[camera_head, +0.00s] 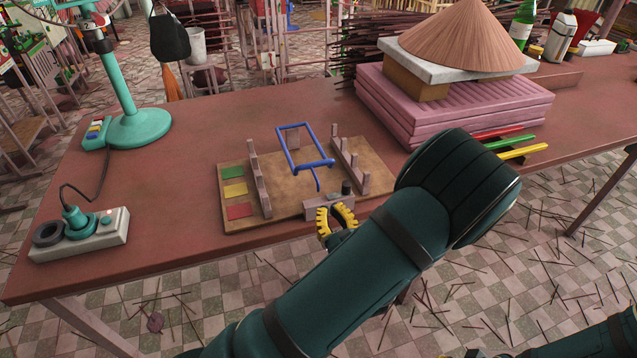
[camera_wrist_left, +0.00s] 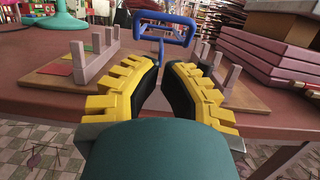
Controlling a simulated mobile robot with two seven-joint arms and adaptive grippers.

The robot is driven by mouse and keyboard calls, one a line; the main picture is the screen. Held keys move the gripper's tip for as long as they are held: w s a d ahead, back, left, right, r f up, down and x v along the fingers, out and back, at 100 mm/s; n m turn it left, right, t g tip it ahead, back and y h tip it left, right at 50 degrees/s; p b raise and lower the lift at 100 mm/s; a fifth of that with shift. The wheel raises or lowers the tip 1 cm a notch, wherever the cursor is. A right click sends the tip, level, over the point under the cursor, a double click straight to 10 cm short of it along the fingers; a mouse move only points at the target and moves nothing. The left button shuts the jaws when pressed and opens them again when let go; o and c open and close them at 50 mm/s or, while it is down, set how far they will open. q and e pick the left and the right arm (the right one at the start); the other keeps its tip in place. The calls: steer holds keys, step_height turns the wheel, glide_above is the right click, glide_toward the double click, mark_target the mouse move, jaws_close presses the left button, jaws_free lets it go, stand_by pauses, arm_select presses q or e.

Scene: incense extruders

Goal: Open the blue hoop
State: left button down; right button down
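The blue hoop (camera_head: 306,162) is a rectangular blue frame over the middle of a wooden board (camera_head: 292,207). It sits between two rows of upright wooden posts, with a short blue stem pointing down at its near side. In the left wrist view the hoop (camera_wrist_left: 152,29) is straight ahead, beyond the fingertips, with its stem between them. My left gripper (camera_head: 337,218) has yellow ridged fingers and is at the board's front edge, nearer than the hoop and not touching it. In the wrist view its fingers (camera_wrist_left: 167,68) are apart with nothing between them.
A grey block with a dark knob (camera_head: 345,188) stands at the board's front edge, close by the gripper. Pink slabs (camera_head: 458,104) under a straw hat are at right. A power strip (camera_head: 80,236) and a teal lamp stand (camera_head: 138,127) are at left.

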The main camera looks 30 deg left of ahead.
mark_target(318, 182)
arm_select(q)
steer(key=b+x, duration=0.1)
steer(key=x, duration=0.9)
steer(key=shift+w+d+r, duration=0.1)
steer(key=shift+r, duration=0.1)
